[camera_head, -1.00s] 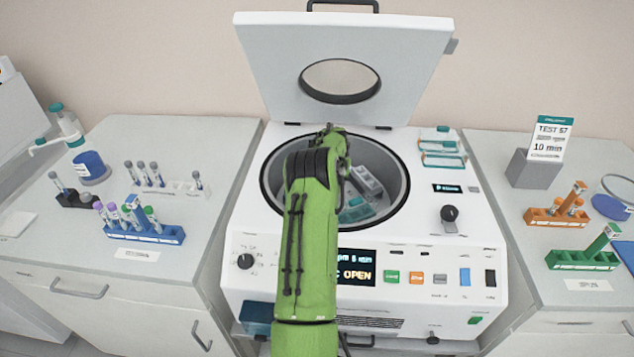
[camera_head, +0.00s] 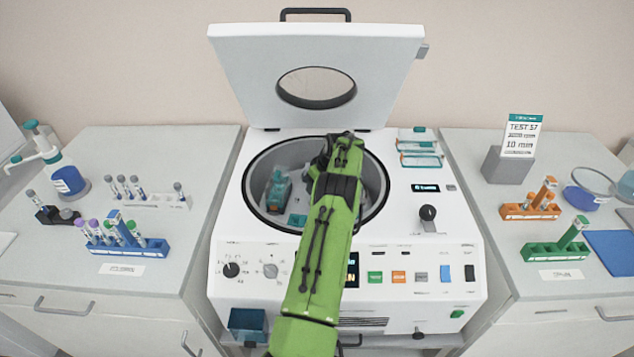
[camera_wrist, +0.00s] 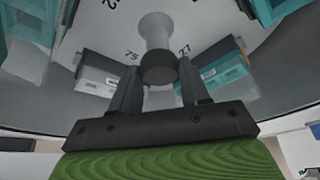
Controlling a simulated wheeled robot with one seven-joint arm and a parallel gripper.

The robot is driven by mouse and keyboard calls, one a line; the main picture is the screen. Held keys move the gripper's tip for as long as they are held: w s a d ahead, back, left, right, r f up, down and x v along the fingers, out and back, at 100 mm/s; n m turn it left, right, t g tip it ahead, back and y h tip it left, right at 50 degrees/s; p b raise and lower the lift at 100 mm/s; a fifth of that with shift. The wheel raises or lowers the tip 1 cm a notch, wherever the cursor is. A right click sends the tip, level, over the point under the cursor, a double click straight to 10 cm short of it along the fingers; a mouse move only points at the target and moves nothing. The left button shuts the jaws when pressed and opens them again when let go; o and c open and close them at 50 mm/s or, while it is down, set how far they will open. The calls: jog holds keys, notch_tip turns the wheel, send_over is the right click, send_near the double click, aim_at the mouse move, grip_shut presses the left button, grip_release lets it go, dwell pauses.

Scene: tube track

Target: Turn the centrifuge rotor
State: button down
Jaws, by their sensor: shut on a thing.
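The centrifuge (camera_head: 225,210) stands in the middle with its lid (camera_head: 380,75) raised. Its round bowl is open and holds the grey rotor, which carries teal buckets; one teal bucket (camera_head: 278,190) shows at the left of the bowl. In the wrist view the rotor (camera_wrist: 205,22) is a grey disc with printed numbers, a central post with a dark end (camera_wrist: 158,66), and teal-and-white buckets (camera_wrist: 218,70) around it. My gripper (camera_wrist: 159,74) is shut on the central post, one finger at each side. In the head view my green arm hides the bowl's right part.
A blue tube rack (camera_head: 125,245) and a white rack (camera_head: 160,200) stand on the left counter. Orange (camera_head: 530,212) and green (camera_head: 553,252) racks stand on the right counter. Teal-capped items (camera_head: 420,155) lie on the centrifuge's top right.

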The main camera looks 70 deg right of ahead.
jog(key=shift+d+n, duration=0.1)
jog(key=shift+n, duration=0.5)
jog(key=shift+y, duration=0.3)
jog(key=c, duration=0.5)
grip_release()
jog(key=shift+c, duration=0.2)
jog(key=shift+s+r, duration=0.1)
jog(key=shift+r, duration=0.05)
jog(key=p+v, duration=0.2)
jog(key=v, duration=1.3)
jog(key=shift+s+r, duration=0.2)
